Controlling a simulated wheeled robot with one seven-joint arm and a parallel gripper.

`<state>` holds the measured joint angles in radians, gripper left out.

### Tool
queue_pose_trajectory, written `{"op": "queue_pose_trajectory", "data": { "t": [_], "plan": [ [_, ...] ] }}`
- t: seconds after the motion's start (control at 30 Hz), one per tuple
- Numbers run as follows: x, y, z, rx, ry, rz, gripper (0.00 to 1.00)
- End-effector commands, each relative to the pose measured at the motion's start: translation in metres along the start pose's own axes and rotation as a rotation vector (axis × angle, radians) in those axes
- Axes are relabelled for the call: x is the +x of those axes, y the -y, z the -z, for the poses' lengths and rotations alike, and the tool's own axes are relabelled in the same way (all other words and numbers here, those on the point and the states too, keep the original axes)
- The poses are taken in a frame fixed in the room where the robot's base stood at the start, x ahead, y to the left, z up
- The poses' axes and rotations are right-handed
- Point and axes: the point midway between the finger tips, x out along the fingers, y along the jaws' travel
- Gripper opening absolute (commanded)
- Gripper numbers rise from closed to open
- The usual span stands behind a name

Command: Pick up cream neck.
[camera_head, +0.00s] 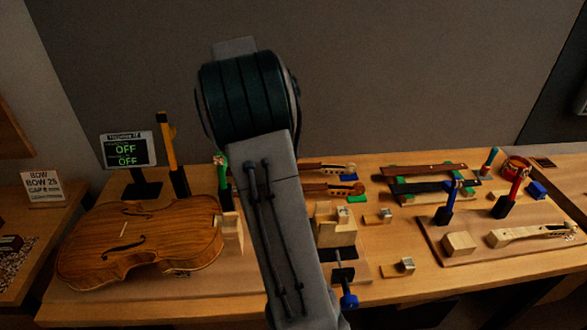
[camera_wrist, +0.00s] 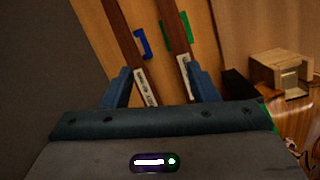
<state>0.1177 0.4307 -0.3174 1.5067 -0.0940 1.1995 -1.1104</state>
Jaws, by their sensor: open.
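The palest, cream-coloured neck (camera_head: 525,234) lies on the board at the right of the bench in the head view. Two browner necks lie behind my arm, a rear one (camera_head: 325,166) beside a blue piece and a front one (camera_head: 328,188) beside a green piece. In the wrist view my gripper (camera_wrist: 163,85) is open, with its blue-grey fingers apart. Beyond the fingers run two dark brown strips, a left one (camera_wrist: 122,38) and a right one (camera_wrist: 176,45), each with a white label I cannot read. Nothing is visibly held. In the head view my arm hides the gripper.
A violin body (camera_head: 140,240) lies at the left, near a display (camera_head: 128,150) and an upright orange-black tool (camera_head: 173,155). Blue (camera_head: 447,203) and red (camera_head: 512,190) upright tools stand near the cream neck, beside a wooden block (camera_head: 459,243). Front bench space right of centre is partly clear.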

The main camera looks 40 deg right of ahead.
Motion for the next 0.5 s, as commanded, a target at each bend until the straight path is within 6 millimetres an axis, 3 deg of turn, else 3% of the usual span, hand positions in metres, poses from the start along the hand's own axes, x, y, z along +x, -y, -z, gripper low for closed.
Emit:
{"op": "queue_pose_trajectory", "data": {
  "t": [0.03,0.2,0.5],
  "plan": [
    [0.009,-0.016,-0.001,-0.038,0.031,0.003,0.54],
    [0.032,-0.054,-0.005,-0.169,0.113,0.013,0.54],
    [0.054,-0.082,-0.010,-0.289,0.186,0.029,0.54]
  ]
}}
